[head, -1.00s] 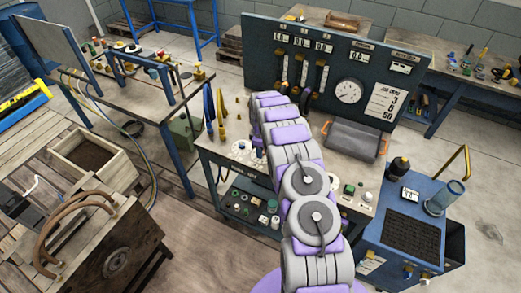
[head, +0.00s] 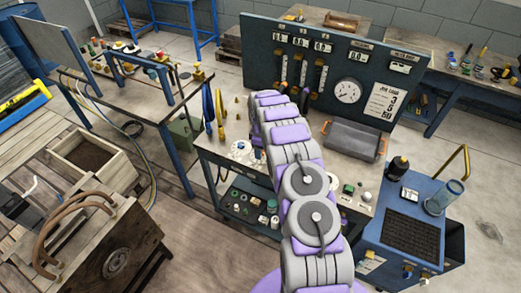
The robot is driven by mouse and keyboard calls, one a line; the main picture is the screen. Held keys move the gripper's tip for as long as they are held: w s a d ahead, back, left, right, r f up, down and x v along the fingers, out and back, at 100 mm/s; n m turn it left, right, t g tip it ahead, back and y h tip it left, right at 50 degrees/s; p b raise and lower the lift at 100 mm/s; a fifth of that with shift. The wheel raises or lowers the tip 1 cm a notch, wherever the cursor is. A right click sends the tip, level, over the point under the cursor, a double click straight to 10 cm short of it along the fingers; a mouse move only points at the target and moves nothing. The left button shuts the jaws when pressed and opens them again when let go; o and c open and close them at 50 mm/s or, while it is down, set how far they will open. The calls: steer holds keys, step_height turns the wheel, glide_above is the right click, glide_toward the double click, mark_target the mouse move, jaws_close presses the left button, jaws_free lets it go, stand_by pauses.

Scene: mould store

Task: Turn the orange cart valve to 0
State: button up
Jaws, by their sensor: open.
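A blue cart (head: 372,234) stands at the right, with a black grille, a clear blue cylinder (head: 444,197), a dark bottle-like part and a small white display (head: 409,194) on top. Small brass-coloured fittings (head: 408,271) show low on its front side. I cannot make out which is the orange valve, nor its setting. My arm rises from the bottom middle, left of the cart, and reaches over the bench.
The bench (head: 222,155) under my arm carries a dark panel (head: 262,60) with a dial gauge (head: 347,91) and a grey tray (head: 352,140) with orange handles. A wooden crate (head: 125,176) and wooden cabinet stand at the left. Floor shows right of the cart.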

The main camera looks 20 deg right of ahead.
step_height(320, 180, up, 17)
steer(key=shift+p, duration=0.4)
stand_by(0.4)
